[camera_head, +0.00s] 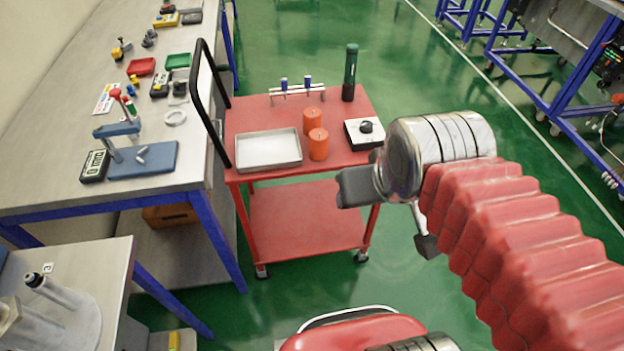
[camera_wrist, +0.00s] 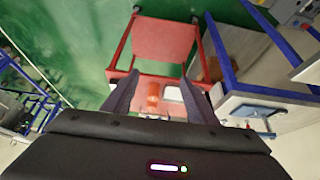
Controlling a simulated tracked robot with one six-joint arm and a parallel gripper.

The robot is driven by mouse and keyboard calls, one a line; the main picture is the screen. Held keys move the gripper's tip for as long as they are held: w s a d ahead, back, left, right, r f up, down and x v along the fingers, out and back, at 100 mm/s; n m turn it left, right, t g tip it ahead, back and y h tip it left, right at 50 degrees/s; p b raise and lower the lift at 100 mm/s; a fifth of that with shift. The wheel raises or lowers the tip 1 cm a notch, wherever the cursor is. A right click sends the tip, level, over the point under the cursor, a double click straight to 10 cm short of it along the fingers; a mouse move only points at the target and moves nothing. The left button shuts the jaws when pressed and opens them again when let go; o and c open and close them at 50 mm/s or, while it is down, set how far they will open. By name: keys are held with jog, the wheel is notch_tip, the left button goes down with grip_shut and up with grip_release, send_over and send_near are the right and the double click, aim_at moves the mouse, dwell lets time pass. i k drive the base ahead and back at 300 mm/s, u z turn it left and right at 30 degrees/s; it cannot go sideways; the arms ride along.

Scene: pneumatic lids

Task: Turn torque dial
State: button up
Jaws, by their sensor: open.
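A small white box with a black round dial (camera_head: 366,127) sits at the right edge of the red cart's top shelf. My gripper (camera_head: 390,213) is in front of the cart's right side in the head view, apart from the dial. Its dark jaws are spread and empty. In the wrist view my gripper (camera_wrist: 158,95) points toward the cart, with an orange cylinder (camera_wrist: 153,90) showing between the jaws. I cannot make out the dial in the wrist view.
The red cart (camera_head: 305,215) also carries two orange cylinders (camera_head: 318,144), a metal tray (camera_head: 268,150), a rack with blue-topped pieces (camera_head: 297,90) and a dark green cylinder (camera_head: 350,72). A workbench (camera_head: 60,190) with tools stands at left.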

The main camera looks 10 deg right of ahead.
aim_at(365, 126)
jog(key=k, duration=1.35)
jog(key=z, duration=0.55)
jog(key=i, duration=1.95)
jog(key=u, duration=0.55)
